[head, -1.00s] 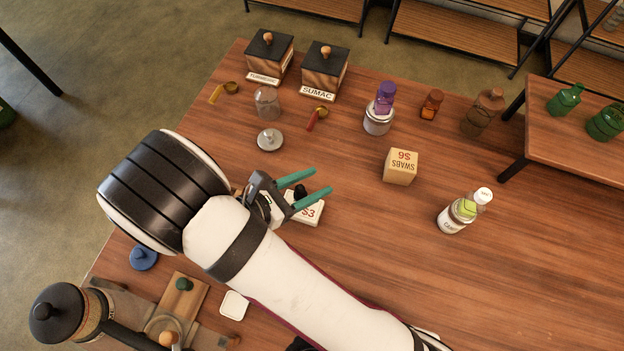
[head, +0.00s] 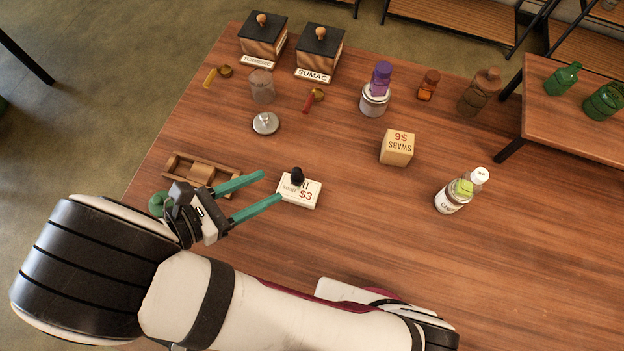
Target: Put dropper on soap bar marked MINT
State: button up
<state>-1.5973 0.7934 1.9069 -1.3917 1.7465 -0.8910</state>
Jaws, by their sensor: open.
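The soap bar (head: 311,196) is a white block on the table in the head view. Its printing shows "NT", "$3" and part of "SOAP"; the start of the name is covered. A small black rounded thing, which looks like the bulb of the dropper (head: 297,176), is on the bar's upper left part. Whether a glass tube is attached cannot be made out. My gripper (head: 271,186) has two teal fingers spread apart with nothing between them. It is just left of the bar, with the fingertips pointing toward it and apart from the dropper.
A wooden tray (head: 176,164) and a green round item (head: 157,203) are beside my gripper. A glass jar (head: 262,88) and metal lid (head: 265,123) are behind. A swabs box (head: 397,148) and labelled bottle (head: 450,198) stand right. The table's right front is clear.

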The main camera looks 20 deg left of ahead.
jog(key=w+d+r+m+g, duration=0.1)
jog(key=d+r+m+g, duration=0.4)
jog(key=d+m, duration=0.45)
jog(key=w+d+r+m+g, duration=0.1)
jog(key=d+r+m+g, duration=0.1)
jog(key=d+m+g, duration=0.65)
jog(key=s+d+r+m+t+y, duration=0.1)
jog(key=m+y, duration=0.3)
jog(key=m, duration=0.4)
jog(key=s+d+r+m+t+y, duration=0.1)
jog(key=s+d+m+y, duration=0.3)
jog(key=m, duration=0.4)
jog(key=shift+s+r+m+y, duration=0.15)
jog(key=shift+r+m+y, duration=0.2)
jog(key=shift+y, duration=0.25)
